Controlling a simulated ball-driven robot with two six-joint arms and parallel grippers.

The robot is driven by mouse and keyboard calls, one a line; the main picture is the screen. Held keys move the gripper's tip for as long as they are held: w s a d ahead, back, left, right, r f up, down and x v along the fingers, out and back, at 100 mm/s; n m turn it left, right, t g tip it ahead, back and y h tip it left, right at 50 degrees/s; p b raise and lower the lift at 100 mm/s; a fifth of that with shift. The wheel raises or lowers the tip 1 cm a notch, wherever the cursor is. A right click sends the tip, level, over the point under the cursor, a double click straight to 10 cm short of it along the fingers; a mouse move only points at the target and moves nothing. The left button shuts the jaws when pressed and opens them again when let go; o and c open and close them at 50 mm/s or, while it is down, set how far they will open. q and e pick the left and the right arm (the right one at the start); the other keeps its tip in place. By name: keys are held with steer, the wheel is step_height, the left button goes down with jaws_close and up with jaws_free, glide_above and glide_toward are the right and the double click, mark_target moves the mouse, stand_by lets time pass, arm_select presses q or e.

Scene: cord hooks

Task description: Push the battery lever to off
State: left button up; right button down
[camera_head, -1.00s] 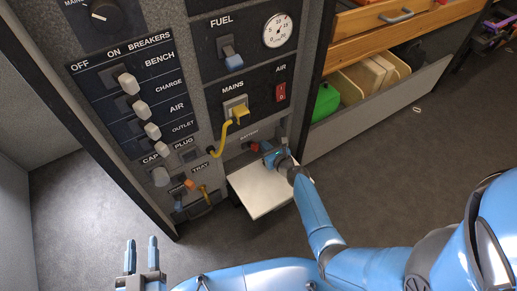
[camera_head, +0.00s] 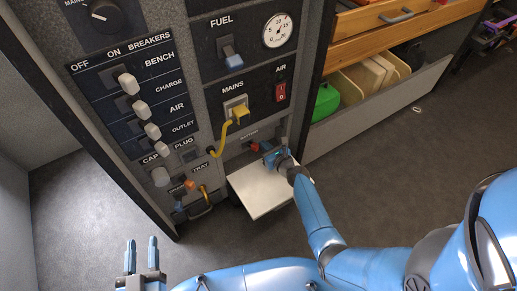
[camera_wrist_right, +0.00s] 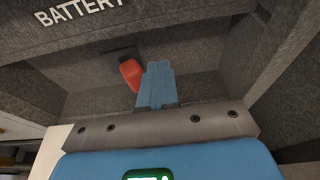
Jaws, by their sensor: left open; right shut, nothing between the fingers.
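The battery lever shows in the right wrist view as a red-orange handle (camera_wrist_right: 131,74) on a dark mount, inside a grey recess under the BATTERY label (camera_wrist_right: 80,10). In the head view it is a small red spot (camera_head: 254,146) low on the panel. My right gripper (camera_wrist_right: 158,70) is shut and empty, with its blue fingertips just right of the lever; I cannot tell if they touch it. The right gripper also shows in the head view (camera_head: 272,157). My left gripper (camera_head: 142,243) is open and empty, low at the left, away from the panel.
A white shelf (camera_head: 262,192) sticks out below the recess, under my right wrist. A yellow cable (camera_head: 218,137) hangs from the mains plug to the left. Breaker levers (camera_head: 140,109) line the left panel. An open drawer (camera_head: 375,115) stands to the right.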

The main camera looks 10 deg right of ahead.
mark_target(256, 149)
stand_by(0.4)
steer(key=shift+s+a+p, duration=0.2)
steer(key=shift+s+a, duration=0.1)
steer(key=shift+a, duration=0.55)
steer(key=shift+s+a+p, duration=0.15)
steer(key=shift+s+a, duration=0.15)
steer(key=shift+a, duration=0.55)
steer(key=shift+s+d, duration=0.1)
steer(key=shift+s+d+p, duration=0.2)
steer(key=shift+s+d, duration=0.15)
steer(key=shift+s, duration=0.4)
steer(key=shift+s+d+p, duration=0.2)
steer(key=shift+s+d, duration=0.15)
steer(key=shift+s, duration=0.4)
steer(key=shift+p+v, duration=0.65)
steer(key=shift+v, duration=0.75)
steer(key=shift+p+v, duration=0.35)
steer(key=shift+v, duration=0.75)
